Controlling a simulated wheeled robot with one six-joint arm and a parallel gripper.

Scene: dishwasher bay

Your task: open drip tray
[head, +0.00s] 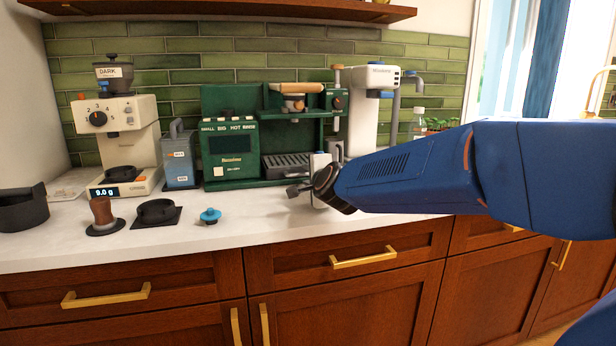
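The green espresso machine (231,150) stands on the counter against the tiled wall. Its dark slatted drip tray (284,163) is at the base of the right part, below the brew head. The tray's right end is partly hidden by a pale part of my arm's end. My blue arm reaches in from the right. My gripper (291,190) is dark and small, just in front of the tray's lower edge and low over the counter. I cannot tell whether it touches the machine or whether its fingers are apart.
A cream grinder (117,130) and a grey-blue container (180,160) stand left of the machine. A tamper (103,215), a black stand (157,212) and a blue knob-like piece (210,215) sit on the counter's front left. A white dispenser (370,110) stands right. Counter (250,222) before the machine is clear.

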